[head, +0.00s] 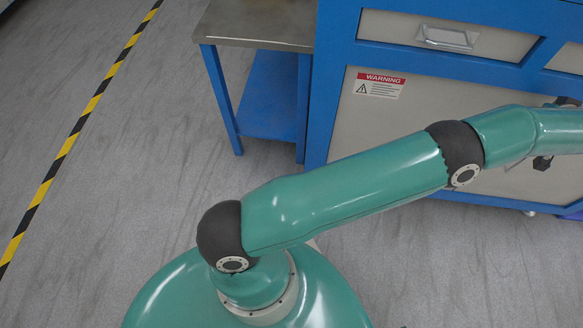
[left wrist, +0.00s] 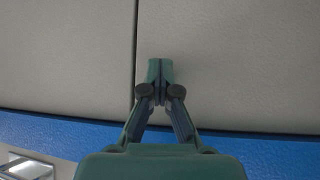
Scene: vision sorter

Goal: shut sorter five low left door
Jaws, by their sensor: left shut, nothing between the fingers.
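A grey lower door (head: 400,118) with a warning label sits in the blue frame of the sorter (head: 320,90) in the head view. My left arm crosses in front of it and hides much of it. In the left wrist view, two grey door panels (left wrist: 60,60) (left wrist: 240,70) meet at a dark vertical seam, and both look about flush. My left gripper (left wrist: 160,68) is shut and empty, its tips just right of the seam. I cannot tell whether they touch the panel. My right gripper is not in view.
A drawer front with a metal handle (head: 447,37) lies above the door. A side table (head: 258,22) with blue legs stands left of the sorter. A black and yellow floor stripe (head: 68,145) runs at the left, with clear floor between.

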